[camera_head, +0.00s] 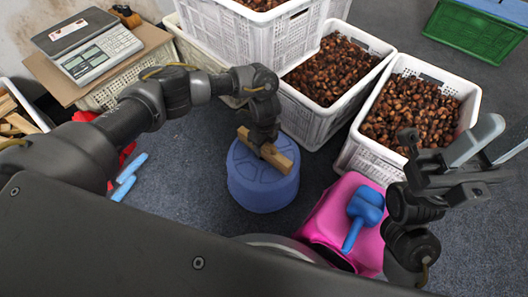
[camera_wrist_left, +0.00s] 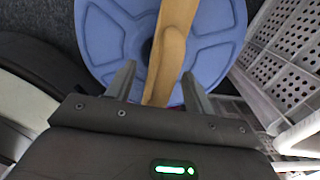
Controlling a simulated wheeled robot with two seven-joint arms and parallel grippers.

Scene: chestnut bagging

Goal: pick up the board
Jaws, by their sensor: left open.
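The board (camera_head: 280,157) is a short light-brown wooden piece on top of a round blue stool (camera_head: 258,190). In the left wrist view the board (camera_wrist_left: 168,55) runs from the stool's top down between the two fingers. My left gripper (camera_head: 262,146) is above the stool, pointing down at the board. Its fingers (camera_wrist_left: 157,88) are open, one on each side of the board, with gaps visible. The gripper hides the board's middle in the head view. My right gripper (camera_head: 490,150) is at the right, away from the board, its fingers apart and empty.
White crates of chestnuts (camera_head: 415,110) stand behind and right of the stool. A pink container (camera_head: 325,220) with a blue scoop (camera_head: 363,212) is at front right. A scale (camera_head: 88,45) is at upper left. Blue objects (camera_head: 128,178) lie on the floor at left.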

